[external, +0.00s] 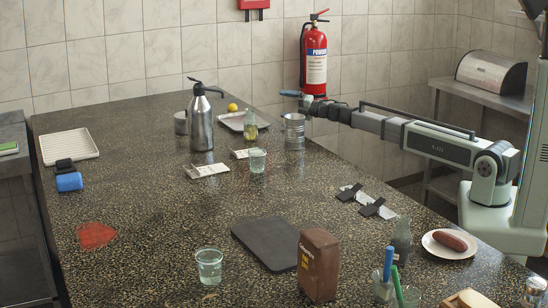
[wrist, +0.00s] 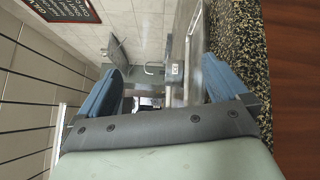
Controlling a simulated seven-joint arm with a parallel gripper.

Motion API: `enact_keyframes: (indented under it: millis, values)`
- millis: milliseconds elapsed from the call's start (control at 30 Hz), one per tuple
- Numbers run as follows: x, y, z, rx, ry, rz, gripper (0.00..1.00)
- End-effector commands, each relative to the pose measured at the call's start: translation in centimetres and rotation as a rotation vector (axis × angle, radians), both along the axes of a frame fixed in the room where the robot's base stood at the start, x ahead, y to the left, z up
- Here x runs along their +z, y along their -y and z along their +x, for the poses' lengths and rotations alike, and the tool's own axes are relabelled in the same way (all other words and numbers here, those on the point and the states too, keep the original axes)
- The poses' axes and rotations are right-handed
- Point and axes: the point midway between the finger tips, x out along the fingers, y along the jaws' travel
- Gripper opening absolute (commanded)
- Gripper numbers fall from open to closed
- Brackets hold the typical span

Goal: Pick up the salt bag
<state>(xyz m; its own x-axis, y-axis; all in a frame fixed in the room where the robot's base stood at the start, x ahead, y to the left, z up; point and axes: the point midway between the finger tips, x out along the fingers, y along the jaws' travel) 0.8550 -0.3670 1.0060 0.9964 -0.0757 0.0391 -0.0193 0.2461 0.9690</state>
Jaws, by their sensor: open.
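A brown upright package (external: 318,266) stands at the front of the speckled counter (external: 170,255) in the external view. It looks like the salt bag, but its lettering is too small to read. My gripper (external: 287,95) is far behind it, raised above the back right part of the counter near the metal can. In the wrist view my gripper (wrist: 165,82) shows two blue fingers spread apart with nothing held between them. The package cannot be made out in the wrist view.
A metal can (external: 294,132) and steel flask (external: 201,122) stand farther back.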

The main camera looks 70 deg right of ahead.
Motion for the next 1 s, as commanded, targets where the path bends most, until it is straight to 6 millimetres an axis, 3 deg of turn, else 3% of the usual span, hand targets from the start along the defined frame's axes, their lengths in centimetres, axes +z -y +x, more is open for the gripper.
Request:
enact_keyframes:
  millis: [33, 100, 400, 667, 1000]
  values:
    - [1.9, -2.6, 1.3, 0.048, 0.019, 0.006, 1.0]
    - [4.0, -5.6, 2.6, 0.093, 0.042, 0.027, 1.0]
    - [9.9, -16.0, 7.2, 0.121, 0.126, 0.194, 1.0]
    - [12.9, -23.9, 9.9, 0.08, 0.16, 0.38, 1.0]
    - [15.6, -36.5, 11.5, 0.024, 0.135, 0.669, 1.0]
